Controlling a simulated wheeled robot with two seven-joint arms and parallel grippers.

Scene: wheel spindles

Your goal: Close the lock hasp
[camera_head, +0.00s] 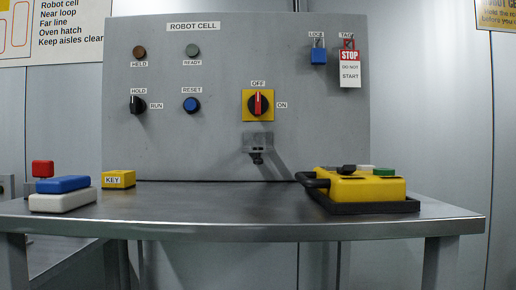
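A grey metal bracket (258,141), which looks like the lock hasp, is fixed to the grey panel below the rotary switch. A small dark part (257,158) hangs at its lower edge; it is too small to tell how the hasp stands. The rotary switch (258,104) has a red handle on a yellow plate, upright towards OFF. A blue padlock (318,56) hangs under the LOCK label. A red and white STOP tag (349,69) hangs under the TAG label. Neither of my grippers shows in the head view.
A metal table (220,208) stands before the panel, its middle clear. At right, a yellow pendant (360,187) with a black handle rests in a black tray (372,208). At left are a yellow KEY box (119,180) and blue (62,184), white (62,201) and red (42,168) blocks.

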